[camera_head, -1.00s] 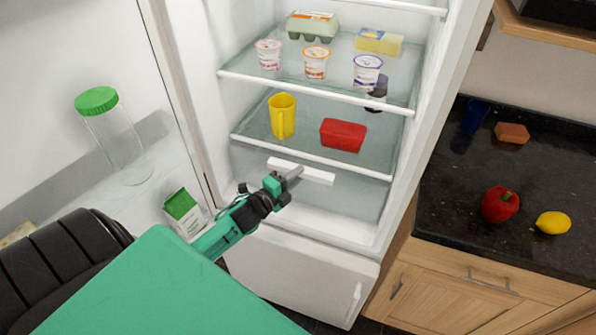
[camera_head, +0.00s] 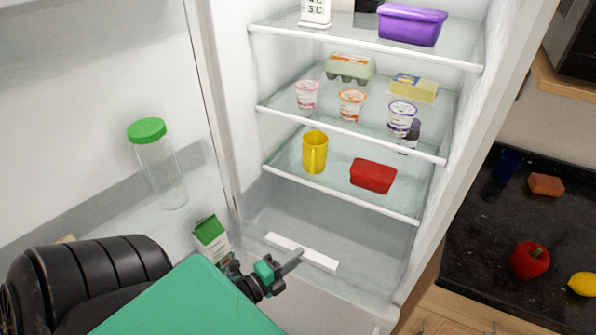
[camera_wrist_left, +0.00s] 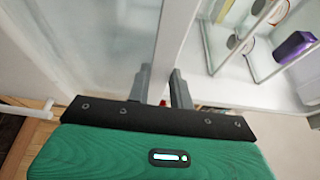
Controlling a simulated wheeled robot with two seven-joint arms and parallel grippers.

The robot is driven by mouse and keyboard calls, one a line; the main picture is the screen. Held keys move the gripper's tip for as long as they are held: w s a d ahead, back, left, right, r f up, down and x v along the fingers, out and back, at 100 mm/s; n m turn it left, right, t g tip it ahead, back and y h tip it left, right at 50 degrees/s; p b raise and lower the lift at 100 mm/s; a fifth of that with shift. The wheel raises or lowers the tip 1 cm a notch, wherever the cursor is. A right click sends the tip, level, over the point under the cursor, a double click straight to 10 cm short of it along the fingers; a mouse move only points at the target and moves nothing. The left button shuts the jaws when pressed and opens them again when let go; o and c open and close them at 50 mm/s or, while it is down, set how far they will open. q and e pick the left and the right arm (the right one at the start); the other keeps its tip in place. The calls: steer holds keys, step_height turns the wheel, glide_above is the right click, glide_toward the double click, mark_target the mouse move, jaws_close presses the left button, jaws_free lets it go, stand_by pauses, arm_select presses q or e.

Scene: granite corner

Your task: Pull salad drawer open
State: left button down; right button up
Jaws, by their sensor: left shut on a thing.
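The salad drawer (camera_head: 350,233) is a clear, greyish bin at the bottom of the open fridge. It is slid out, and its empty-looking inside shows below the lowest glass shelf. Its white bar handle (camera_head: 322,261) runs across the front. My left gripper (camera_head: 293,263) is at the middle of this handle, shut on it. In the left wrist view, the two grey fingers (camera_wrist_left: 162,88) are a little apart, with a white surface between and behind them; the handle itself is hard to make out there. My right gripper is not in view.
The lowest shelf (camera_head: 345,196) holds a yellow mug (camera_head: 315,152) and a red container (camera_head: 373,176). The fridge door on the left holds a green-lidded jar (camera_head: 160,170) and a green-and-white carton (camera_head: 211,240), close to my left arm. A dark counter (camera_head: 480,250) stands at right.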

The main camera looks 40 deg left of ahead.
arm_select(q)
steer(key=shift+s+f, duration=0.15)
steer(key=shift+f, duration=0.2)
steer(key=c, duration=1.5)
jaws_free()
steer(key=shift+o, duration=0.9)
steer(key=shift+r, duration=0.1)
steer(key=s+a+b, duration=0.2)
steer(key=s+b, duration=0.1)
steer(key=s, duration=1)
steer(key=shift+s+b, duration=0.15)
steer(key=shift+b, duration=0.15)
steer(key=shift+a, duration=0.15)
